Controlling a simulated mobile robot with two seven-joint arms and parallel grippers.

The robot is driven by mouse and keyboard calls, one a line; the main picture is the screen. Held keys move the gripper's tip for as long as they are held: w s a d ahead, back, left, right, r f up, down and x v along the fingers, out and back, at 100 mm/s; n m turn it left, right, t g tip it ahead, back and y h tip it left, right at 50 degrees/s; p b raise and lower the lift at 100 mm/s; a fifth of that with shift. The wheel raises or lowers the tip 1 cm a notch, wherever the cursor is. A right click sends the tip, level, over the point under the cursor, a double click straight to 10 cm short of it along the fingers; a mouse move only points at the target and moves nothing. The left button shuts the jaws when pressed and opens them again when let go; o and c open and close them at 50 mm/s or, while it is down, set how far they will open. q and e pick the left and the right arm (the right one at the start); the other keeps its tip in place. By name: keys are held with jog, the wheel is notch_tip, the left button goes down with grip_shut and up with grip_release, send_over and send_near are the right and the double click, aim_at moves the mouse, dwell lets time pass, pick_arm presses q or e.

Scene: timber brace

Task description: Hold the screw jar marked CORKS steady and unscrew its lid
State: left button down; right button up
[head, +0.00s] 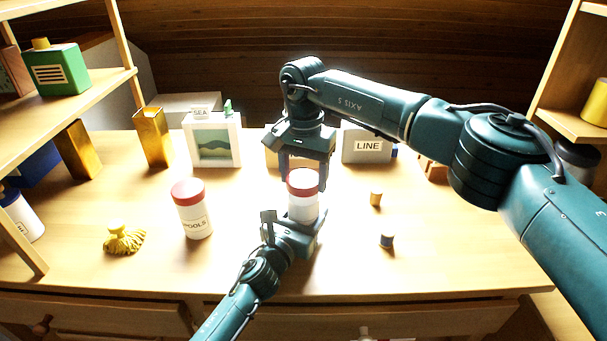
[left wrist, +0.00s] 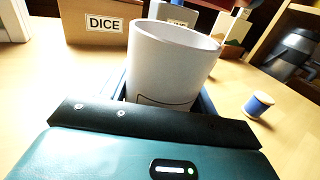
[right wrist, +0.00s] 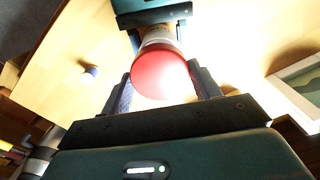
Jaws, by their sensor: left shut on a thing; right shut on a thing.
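The white screw jar (head: 303,210) stands upright on the desk; its lettering cannot be read. My left gripper (head: 293,226) is shut around the jar's body from the near side. In the left wrist view the white body (left wrist: 170,70) shows a bare rim with no lid on it. My right gripper (head: 304,177) points down from above, shut on the red lid (head: 302,184). In the right wrist view the lid (right wrist: 160,75) sits between the fingers, over the jar. The lid appears lifted clear of the rim; the gap itself is hidden in the head view.
Another red-lidded jar, SPOOLS (head: 195,215), stands left, near a yellow tassel-like bundle (head: 123,238). Two small spools (head: 376,198) (head: 387,240) lie right. The DICE box (left wrist: 105,22), LINE box (head: 366,145) and a framed picture (head: 213,143) stand behind. Shelves flank both sides.

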aim_at(304, 178)
jog(key=shift+r, duration=2)
pick_arm(q)
jog(key=shift+c, duration=1.8)
grip_release()
